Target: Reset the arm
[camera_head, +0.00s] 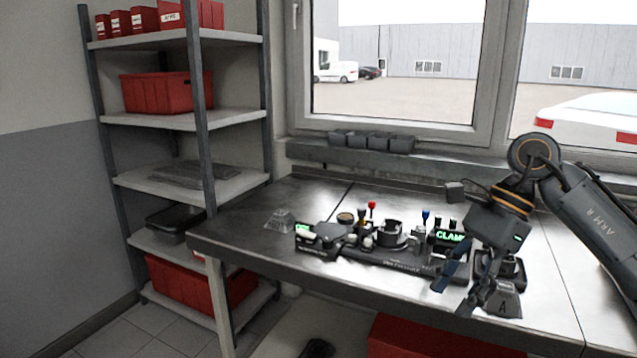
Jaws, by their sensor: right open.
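My right gripper (468,292) hangs at the front right of the metal workbench (228,232). Its arm comes in from the right edge, and its fingers point down and to the left. The fingers are apart, and I see nothing between them. The gripper is in front of the right end of a dark fixture (385,262) on the bench. My left gripper is not in view.
A metal shelf (150,122) with red bins (160,92) stands left of the bench. Small black bins (372,141) line the window sill. Red- and blue-topped parts (371,206) stand on the fixture. A dark block marked "A" (504,303) sits at the front edge. The bench's left end is mostly clear.

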